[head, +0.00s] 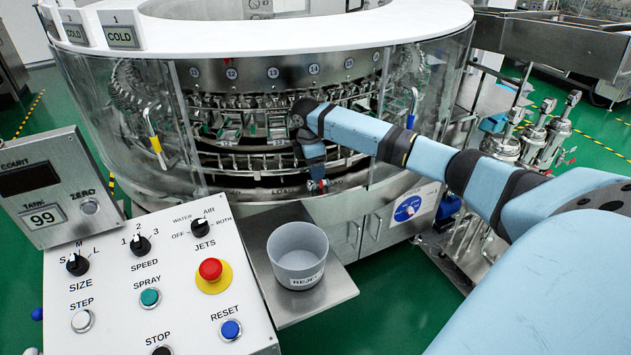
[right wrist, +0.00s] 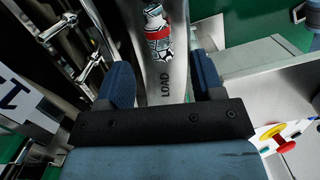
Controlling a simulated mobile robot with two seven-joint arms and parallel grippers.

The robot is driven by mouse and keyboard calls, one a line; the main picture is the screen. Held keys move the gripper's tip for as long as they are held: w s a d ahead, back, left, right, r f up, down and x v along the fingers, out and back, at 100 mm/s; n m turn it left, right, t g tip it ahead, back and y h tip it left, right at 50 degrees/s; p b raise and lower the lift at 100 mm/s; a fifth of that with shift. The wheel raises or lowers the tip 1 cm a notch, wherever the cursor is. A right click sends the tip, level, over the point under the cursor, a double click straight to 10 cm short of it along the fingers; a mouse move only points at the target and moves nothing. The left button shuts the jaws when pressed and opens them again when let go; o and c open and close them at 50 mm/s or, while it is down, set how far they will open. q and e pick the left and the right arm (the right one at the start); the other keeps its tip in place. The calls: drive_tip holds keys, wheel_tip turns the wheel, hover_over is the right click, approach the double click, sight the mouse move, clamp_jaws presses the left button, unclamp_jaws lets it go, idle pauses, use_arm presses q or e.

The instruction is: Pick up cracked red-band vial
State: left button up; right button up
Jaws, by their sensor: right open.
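The red-band vial (right wrist: 157,35) is clear glass with a red band and dark, jagged crack-like marks. It is on the metal strip marked LOAD (right wrist: 168,92), beyond my fingers in the right wrist view. My right gripper (right wrist: 163,75) is open, with its blue fingers apart and nothing between them; the vial is ahead of the gap, slightly left of its middle. In the head view my right gripper (head: 316,172) points down at the washer's front opening, and a small red spot, probably the vial's band, shows just below it. My left gripper is not in view.
A grey bin labelled REJECT (head: 298,262) stands on a metal shelf (head: 338,290) in front of the washer. The control panel (head: 180,270) is at the left. Curved clear guards (head: 115,125) flank the opening. Metal rods (right wrist: 75,40) show left of my fingers in the wrist view.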

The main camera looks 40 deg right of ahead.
sight(318, 184)
drive_tip(key=shift+f, duration=0.5)
drive_tip(key=f, duration=0.1)
drive_tip(key=f+b, duration=0.1)
drive_tip(key=f, duration=0.2)
drive_tip(key=shift+s+d+f, duration=0.15)
drive_tip(key=shift+d, duration=0.25)
drive_tip(key=shift+d+f, duration=0.1)
drive_tip(key=shift+f, duration=0.25)
drive_tip(key=c, duration=1)
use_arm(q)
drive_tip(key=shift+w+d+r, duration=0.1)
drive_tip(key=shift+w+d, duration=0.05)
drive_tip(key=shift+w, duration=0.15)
use_arm(e)
drive_tip(key=shift+r, duration=0.15)
